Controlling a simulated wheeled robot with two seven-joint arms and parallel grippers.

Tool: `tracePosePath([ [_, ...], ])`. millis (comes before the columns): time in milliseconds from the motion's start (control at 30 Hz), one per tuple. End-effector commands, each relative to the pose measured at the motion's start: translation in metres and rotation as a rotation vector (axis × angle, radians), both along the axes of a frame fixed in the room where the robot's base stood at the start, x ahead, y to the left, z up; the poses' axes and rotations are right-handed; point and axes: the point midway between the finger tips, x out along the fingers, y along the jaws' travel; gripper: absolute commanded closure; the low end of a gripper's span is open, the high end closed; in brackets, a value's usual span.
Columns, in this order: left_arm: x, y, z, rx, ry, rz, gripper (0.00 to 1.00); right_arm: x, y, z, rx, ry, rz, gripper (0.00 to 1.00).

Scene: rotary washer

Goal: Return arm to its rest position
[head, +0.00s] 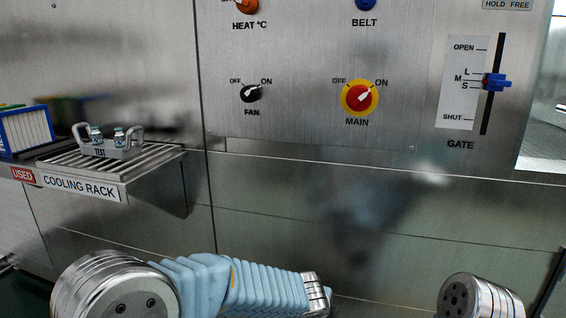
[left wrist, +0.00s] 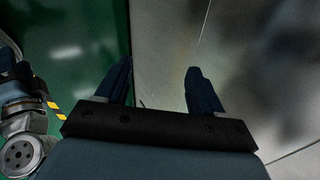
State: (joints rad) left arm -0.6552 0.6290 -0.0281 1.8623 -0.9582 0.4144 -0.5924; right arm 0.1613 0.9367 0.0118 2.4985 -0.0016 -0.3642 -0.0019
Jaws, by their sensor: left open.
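My left gripper (left wrist: 160,78) shows in the left wrist view with its two dark fingers apart and nothing between them. Grey metal surface and green floor lie beyond the fingers, and I see no contact with either. In the head view a light blue, ribbed arm link of mine (head: 240,285) lies along the bottom edge, below the control panel (head: 300,60). The gripper itself does not show there. My right gripper is in neither view.
The panel carries a black FAN knob (head: 250,94), a red and yellow MAIN knob (head: 360,97) and a blue GATE slider (head: 497,82) near M and S. At left, a cooling rack (head: 150,160) juts out, bearing a grey TEST carrier (head: 125,153) with vials.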

Motion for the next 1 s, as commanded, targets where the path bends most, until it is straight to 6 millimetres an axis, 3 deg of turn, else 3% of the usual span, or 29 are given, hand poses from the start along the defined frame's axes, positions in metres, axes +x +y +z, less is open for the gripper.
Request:
tracePosePath([
  [33, -0.009, 0.022, -0.041, -0.058, 0.122, 0.103, 0.33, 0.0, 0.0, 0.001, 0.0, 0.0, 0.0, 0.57],
  [200, -0.068, 0.092, -0.161, -0.334, 0.54, 0.628, 0.33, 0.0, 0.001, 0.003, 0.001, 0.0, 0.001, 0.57],
  [300, -0.115, 0.132, -0.214, -0.49, 0.739, 1.041, 0.33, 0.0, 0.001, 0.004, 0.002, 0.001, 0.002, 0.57],
  [400, -0.158, 0.166, -0.248, -0.601, 0.856, 1.437, 0.33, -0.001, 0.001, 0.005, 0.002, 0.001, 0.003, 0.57],
  [500, -0.191, 0.19, -0.266, -0.658, 0.9, 1.731, 0.33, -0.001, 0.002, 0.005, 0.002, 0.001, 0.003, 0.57],
  [600, -0.21, 0.202, -0.274, -0.682, 0.908, 1.894, 0.33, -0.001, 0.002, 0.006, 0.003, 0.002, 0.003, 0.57],
  [1000, -0.214, 0.205, -0.276, -0.687, 0.907, 1.933, 0.33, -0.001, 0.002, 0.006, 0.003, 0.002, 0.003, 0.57],
])
